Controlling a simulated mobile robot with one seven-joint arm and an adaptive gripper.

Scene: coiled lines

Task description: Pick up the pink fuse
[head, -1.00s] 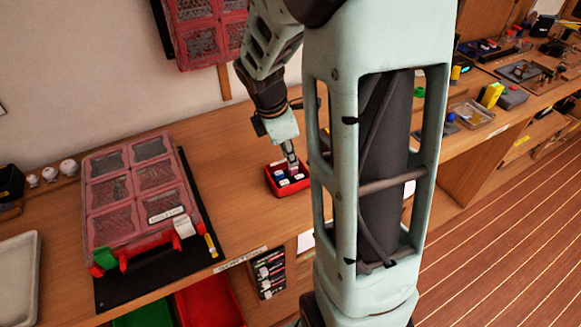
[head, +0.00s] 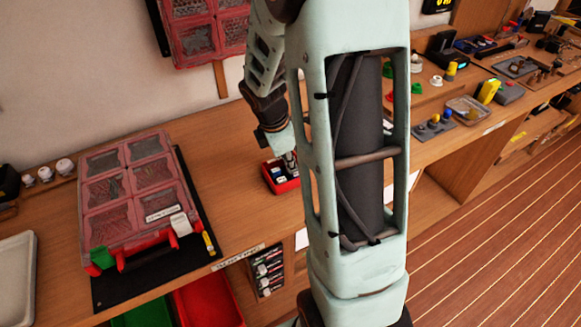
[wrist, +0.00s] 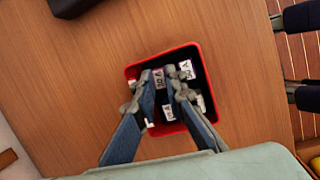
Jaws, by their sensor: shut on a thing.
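My gripper (wrist: 161,78) points down into a small red bin (wrist: 130,73) and is shut on a small fuse (wrist: 159,79) with a pale pinkish label, the likely pink fuse. Its body is mostly hidden by the fingers. Other fuses with white labels lie in the dark inside of the bin, one to the right (wrist: 186,69) and one between the fingers (wrist: 168,112). In the head view, my gripper (head: 290,162) is over the right part of the red bin (head: 284,188), partly hidden by my arm.
A red-framed organizer case (head: 130,200) lies on a black mat to the left. A pale tray (head: 17,270) is at the far left. The wooden bench around the bin is mostly clear. A dark object (wrist: 72,6) is near the wrist view's top.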

